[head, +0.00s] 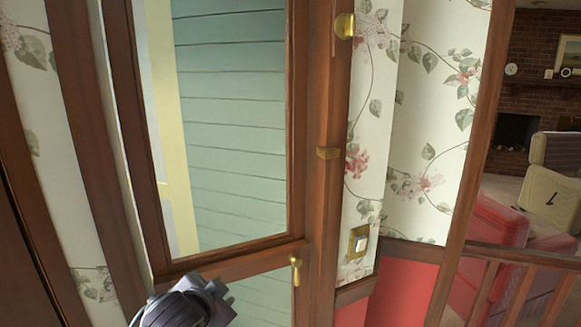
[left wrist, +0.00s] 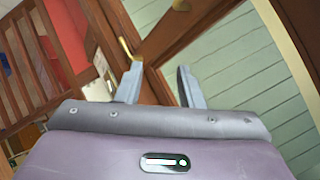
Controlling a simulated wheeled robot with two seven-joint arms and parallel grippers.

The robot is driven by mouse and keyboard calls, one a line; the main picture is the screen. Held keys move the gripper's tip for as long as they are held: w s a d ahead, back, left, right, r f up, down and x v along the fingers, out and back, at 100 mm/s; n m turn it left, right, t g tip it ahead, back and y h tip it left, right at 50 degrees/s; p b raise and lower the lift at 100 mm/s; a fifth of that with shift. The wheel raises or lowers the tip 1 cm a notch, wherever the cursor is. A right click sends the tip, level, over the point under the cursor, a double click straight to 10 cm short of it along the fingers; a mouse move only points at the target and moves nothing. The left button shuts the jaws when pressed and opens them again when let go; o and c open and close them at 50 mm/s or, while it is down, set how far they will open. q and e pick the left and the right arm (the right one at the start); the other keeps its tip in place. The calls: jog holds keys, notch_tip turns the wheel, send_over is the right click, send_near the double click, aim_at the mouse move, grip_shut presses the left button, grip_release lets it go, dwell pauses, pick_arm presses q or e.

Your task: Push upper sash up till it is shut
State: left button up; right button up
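The window's upper pane with its brown wooden sash frame (head: 297,120) fills the middle of the head view. Its bottom rail (head: 240,257) crosses low in that view, with more glass (head: 270,298) below. A small brass fitting (head: 295,268) is at the rail's right end; a brass fitting also shows in the left wrist view (left wrist: 124,49). My left gripper (head: 205,292) is at the bottom of the head view, in front of the window below the rail. In the left wrist view its two fingers (left wrist: 158,75) are apart with nothing between them. Contact with the sash cannot be told. My right gripper is out of view.
The right jamb (head: 326,190) carries brass fittings. Floral wallpaper (head: 425,130) and a light switch (head: 358,242) are to its right. A wooden railing (head: 520,262), a red armchair (head: 495,225) and a brick fireplace (head: 525,80) are farther right.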

pick_arm(q)
jog(key=s+a+f+n+g, duration=0.25)
jog(key=s+f, duration=0.25)
jog(key=s, duration=0.3)
jog(key=s+a+f+n+g+y, duration=0.1)
jog(key=s+f+n+g, duration=0.15)
jog(key=s+f, duration=0.5)
jog(key=s+a+f+n+g, duration=0.2)
jog(key=s+f+g, duration=0.15)
jog(key=s, duration=0.55)
notch_tip(320, 180, down, 34)
jog(key=s+b, duration=0.2)
jog(key=b, duration=0.3)
jog(key=s+a+f+g+b, duration=0.1)
jog(key=s+f+b, duration=0.1)
jog(key=s+f, duration=0.8)
jog(key=s+a+f+b, duration=0.2)
jog(key=s+f+b, duration=0.1)
jog(key=s+f, duration=0.7)
notch_tip(320, 180, down, 5)
jog(key=shift+r+g, duration=0.2)
jog(key=shift+g, duration=0.15)
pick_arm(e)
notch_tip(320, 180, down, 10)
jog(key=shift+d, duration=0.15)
pick_arm(q)
jog(key=shift+s, duration=0.1)
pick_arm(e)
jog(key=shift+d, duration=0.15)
